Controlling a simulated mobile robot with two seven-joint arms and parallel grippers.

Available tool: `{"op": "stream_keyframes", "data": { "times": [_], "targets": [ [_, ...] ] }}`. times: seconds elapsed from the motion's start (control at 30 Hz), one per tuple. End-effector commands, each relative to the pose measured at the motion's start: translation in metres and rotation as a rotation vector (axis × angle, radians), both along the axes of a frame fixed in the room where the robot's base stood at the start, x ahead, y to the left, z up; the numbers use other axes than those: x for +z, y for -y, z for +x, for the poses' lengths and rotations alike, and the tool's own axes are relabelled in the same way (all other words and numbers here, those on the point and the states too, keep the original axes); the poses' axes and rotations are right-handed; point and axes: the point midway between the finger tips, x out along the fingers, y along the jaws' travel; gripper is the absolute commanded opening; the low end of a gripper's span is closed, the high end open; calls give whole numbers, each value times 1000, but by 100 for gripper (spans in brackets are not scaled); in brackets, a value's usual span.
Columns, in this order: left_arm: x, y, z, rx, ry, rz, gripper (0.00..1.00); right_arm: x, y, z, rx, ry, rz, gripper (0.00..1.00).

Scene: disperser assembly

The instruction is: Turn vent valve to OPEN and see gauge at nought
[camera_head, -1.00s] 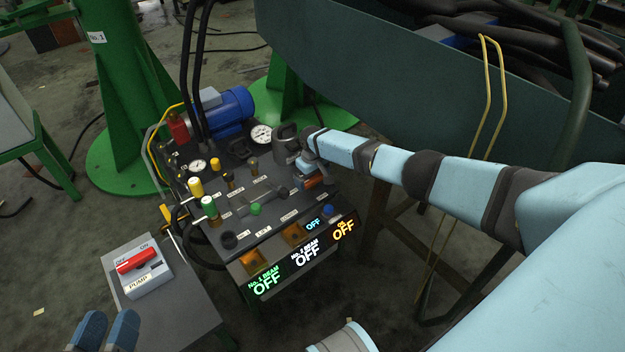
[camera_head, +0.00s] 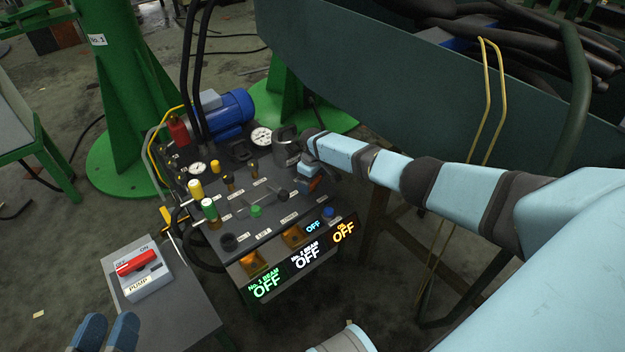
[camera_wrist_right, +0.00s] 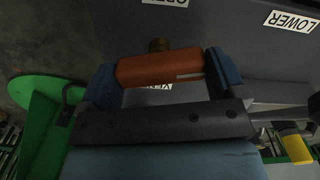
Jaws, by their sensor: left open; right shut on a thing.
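The vent valve's orange handle (camera_wrist_right: 160,68) lies between the blue fingers of my right gripper (camera_wrist_right: 160,75), which is shut on it. A label reading VENT, seen inverted, is partly hidden behind the gripper. In the head view the handle (camera_head: 313,184) shows as a small orange patch below my right gripper (camera_head: 308,174) at the panel's right side. A larger white gauge (camera_head: 262,136) stands at the back of the panel and a smaller gauge (camera_head: 197,168) at its left. Their needles are too small to read. My left gripper (camera_head: 105,335) is open and empty at the bottom left.
The control panel (camera_head: 240,233) carries green, yellow and black knobs and lit displays reading OFF (camera_head: 266,287). A pump switch box (camera_head: 140,268) with a red handle stands at left. A blue motor (camera_head: 228,112) and a dark green trough (camera_head: 400,100) lie behind.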

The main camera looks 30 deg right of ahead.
Motion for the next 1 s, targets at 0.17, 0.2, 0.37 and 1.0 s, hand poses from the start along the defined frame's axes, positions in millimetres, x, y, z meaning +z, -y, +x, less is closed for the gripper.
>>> {"op": "stream_keyframes", "data": {
  "times": [0.17, 0.2, 0.37, 1.0],
  "targets": [
    [0, 0, 0, 0, -1, -1, 43, -1, 0, 0, 167, -1, 1, 66],
    [0, 0, 0, 0, -1, -1, 43, -1, 0, 0, 206, -1, 0, 66],
    [-1, 0, 0, 1, 0, 0, 43, 0, -1, 0, 358, 0, 0, 66],
    [-1, -1, 1, 2, 16, 9, 43, -1, 0, 0, 958, -1, 0, 66]
  ]
}}
